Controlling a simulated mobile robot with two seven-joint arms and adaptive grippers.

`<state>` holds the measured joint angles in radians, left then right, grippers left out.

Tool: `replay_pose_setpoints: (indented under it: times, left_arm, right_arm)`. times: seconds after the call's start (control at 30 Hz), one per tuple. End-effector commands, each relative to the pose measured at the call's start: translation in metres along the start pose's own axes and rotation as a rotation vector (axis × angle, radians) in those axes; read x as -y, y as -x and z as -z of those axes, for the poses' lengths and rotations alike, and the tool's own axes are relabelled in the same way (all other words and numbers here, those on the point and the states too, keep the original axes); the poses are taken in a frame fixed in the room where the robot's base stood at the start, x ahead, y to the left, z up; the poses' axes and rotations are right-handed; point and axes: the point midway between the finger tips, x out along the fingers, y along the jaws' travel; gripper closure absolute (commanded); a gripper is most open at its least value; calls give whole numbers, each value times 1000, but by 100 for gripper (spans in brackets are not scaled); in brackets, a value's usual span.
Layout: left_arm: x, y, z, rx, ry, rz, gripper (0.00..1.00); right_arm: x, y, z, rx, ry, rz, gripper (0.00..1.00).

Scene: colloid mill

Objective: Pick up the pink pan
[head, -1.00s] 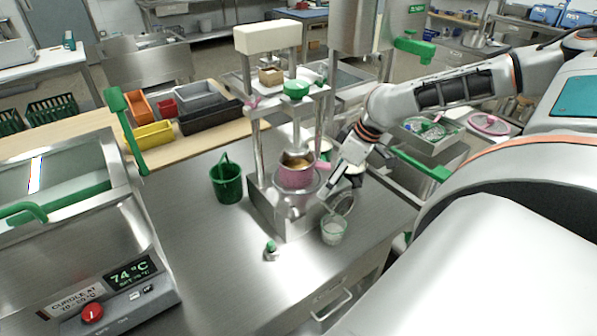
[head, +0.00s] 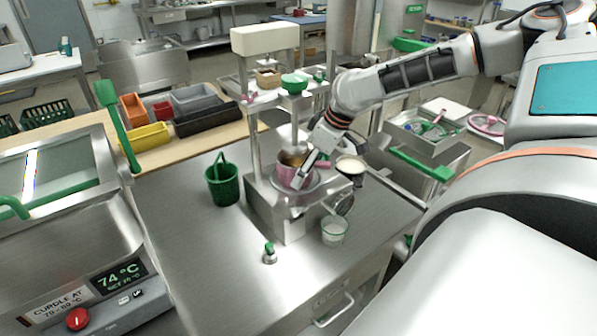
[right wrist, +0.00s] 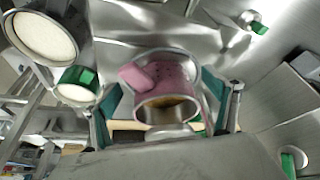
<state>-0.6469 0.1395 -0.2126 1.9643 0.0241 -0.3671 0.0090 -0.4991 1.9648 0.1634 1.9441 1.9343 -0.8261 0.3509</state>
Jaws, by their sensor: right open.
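The pink pan (head: 287,172) sits on the round metal platform of the mill (head: 270,205), with brownish contents inside. In the right wrist view the pink pan (right wrist: 165,77) shows its speckled side and a stubby pink handle, with a metal rim. My right gripper (head: 302,179) reaches down from the right, in front of the pan. In the right wrist view my right gripper (right wrist: 166,110) is open, with one teal-padded finger on each side of the pan. Whether the fingers touch it I cannot tell. My left gripper is not in view.
A green bucket (head: 223,181) stands left of the mill. A pan with white contents (head: 351,167) is right of the pink pan. The counter's front left is clear.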

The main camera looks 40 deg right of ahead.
Motion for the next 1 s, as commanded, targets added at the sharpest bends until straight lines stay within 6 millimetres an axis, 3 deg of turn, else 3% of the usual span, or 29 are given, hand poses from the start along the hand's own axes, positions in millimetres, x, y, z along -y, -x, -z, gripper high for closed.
replay_pose_setpoints:
  times: [0.2, 0.6, 0.67, 0.8, 1.0]
  left_arm:
    - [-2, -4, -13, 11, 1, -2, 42]
    - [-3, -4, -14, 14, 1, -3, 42]
    - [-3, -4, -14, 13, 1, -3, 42]
    - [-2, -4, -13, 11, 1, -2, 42]
    - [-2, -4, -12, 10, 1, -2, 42]
  right_arm:
    - [0, -14, 26, 4, 2, -1, 13]
    - [0, -23, 25, 0, 1, 0, 13]
    - [0, -23, 25, 0, 1, 0, 26]
    - [0, -23, 25, 0, 1, 0, 63]
    - [0, -23, 26, -1, 1, -1, 63]
